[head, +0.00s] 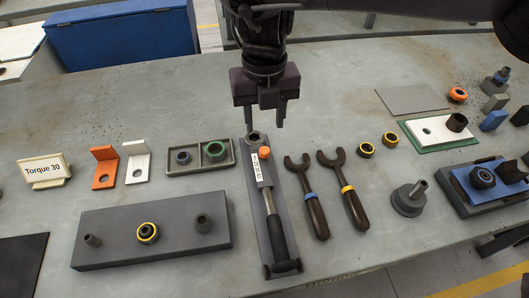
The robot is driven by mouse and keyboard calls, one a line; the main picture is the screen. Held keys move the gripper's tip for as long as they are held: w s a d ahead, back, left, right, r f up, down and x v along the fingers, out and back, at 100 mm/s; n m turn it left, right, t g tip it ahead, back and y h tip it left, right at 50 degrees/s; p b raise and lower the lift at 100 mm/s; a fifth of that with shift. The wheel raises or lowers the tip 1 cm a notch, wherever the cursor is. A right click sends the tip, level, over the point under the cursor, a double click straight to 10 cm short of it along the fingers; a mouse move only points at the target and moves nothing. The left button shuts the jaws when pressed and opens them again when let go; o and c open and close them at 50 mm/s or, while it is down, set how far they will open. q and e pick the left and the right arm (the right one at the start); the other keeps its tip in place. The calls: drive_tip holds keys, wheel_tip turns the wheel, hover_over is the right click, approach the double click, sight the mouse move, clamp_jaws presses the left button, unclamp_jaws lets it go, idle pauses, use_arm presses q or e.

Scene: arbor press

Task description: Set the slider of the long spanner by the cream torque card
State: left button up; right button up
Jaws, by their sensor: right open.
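The long spanner (272,215) lies lengthwise in a narrow grey holder (251,200) in the middle of the table, its dark handle toward me. Its orange slider (264,153) sits near the far end, beside a white scale strip with small numbers. I cannot tell which number the slider marks. The cream torque card (44,169) stands at the far left and reads "Torque 30". My right gripper (264,122) is open and empty, pointing down over the far end of the spanner, apart from the slider. My left gripper is not in view.
A grey tray (228,148) with two rings stands just left of the spanner. Two open-ended spanners (308,196) (343,188) lie close on its right. A grey block with posts (180,245) is at front left. Orange and white angle brackets (104,168) (137,162) stand behind it.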

sight(265, 150)
drive_tip(key=shift+f, duration=0.9)
wheel_tip(265, 150, down, 6)
drive_tip(key=shift+r, duration=0.1)
drive_tip(key=shift+f, duration=0.6)
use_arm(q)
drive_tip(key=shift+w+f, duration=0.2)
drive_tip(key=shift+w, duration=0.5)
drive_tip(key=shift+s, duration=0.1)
use_arm(e)
clamp_jaws()
